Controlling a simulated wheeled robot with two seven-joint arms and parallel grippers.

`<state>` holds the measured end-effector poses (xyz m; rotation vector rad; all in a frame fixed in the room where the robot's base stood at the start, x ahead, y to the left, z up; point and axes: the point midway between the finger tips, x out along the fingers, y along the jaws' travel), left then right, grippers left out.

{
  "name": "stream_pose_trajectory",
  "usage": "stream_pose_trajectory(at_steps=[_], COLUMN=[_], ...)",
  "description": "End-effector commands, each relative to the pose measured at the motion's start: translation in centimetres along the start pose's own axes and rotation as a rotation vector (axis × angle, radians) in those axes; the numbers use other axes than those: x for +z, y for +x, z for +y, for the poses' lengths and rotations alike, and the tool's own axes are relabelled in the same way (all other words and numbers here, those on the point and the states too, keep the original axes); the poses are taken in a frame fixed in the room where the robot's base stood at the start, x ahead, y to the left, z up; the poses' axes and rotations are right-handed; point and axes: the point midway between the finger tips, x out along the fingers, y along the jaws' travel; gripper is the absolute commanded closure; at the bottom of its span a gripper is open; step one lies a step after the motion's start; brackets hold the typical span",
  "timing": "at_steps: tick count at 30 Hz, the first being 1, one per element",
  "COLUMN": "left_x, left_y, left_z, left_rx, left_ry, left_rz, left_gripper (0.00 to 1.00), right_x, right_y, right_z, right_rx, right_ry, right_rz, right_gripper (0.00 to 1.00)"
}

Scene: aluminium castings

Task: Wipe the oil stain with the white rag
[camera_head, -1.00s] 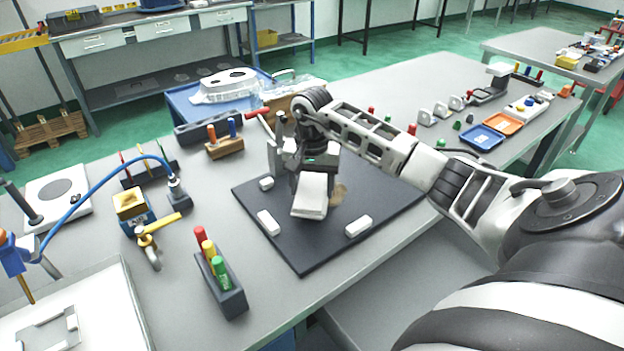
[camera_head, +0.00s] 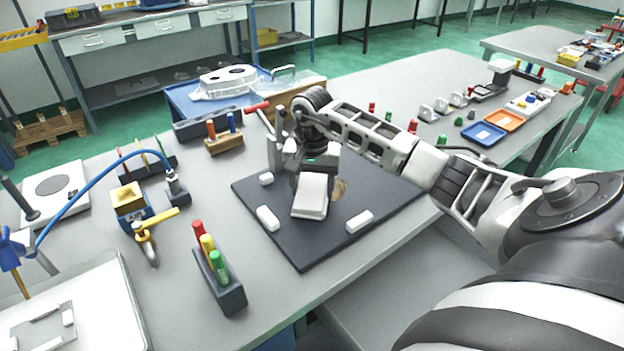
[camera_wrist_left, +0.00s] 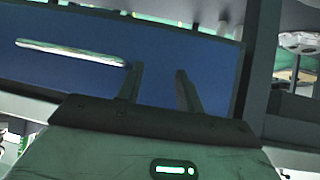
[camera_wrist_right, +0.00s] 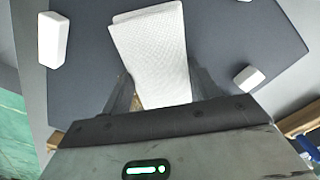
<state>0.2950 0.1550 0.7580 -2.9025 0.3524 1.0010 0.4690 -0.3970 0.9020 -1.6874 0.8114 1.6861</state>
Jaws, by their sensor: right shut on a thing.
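The white rag (camera_head: 311,194) is a folded, textured pad over the dark mat (camera_head: 290,245). My right gripper (camera_head: 314,172) is shut on the rag and points down at the mat. In the right wrist view the rag (camera_wrist_right: 152,45) extends out from between the fingers. A brownish oil stain (camera_head: 340,188) shows on the mat just right of the rag; part of it may be hidden under the rag or gripper. Whether the rag touches the mat is hard to tell. My left gripper (camera_wrist_left: 158,85) shows only in the left wrist view, with its fingers apart and nothing between them.
Several white blocks, including one at the front right (camera_head: 359,222) and one at the left (camera_head: 268,218), lie on the mat around the rag. A holder (camera_head: 229,290) with red, yellow and green markers stands in front left. A blue tray (camera_head: 483,135) is at the back right.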

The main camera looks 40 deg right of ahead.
Motion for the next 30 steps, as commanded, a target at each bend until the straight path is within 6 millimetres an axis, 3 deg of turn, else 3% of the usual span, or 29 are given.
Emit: stream_pose_trajectory(at_steps=[11,30], left_x=[0.6,1.9], left_y=[0.6,1.8], left_z=[0.0,0.0], left_rx=[0.000,0.000], left_ry=[0.001,0.001], left_rz=[0.003,0.006], left_gripper=[0.64,0.64], right_x=[-0.1,-2.8], right_y=[0.6,0.7], right_z=[0.1,2.8], right_rx=[0.000,0.000], right_ry=[0.001,0.001], right_rz=[0.001,0.001], right_gripper=[0.57,0.57])
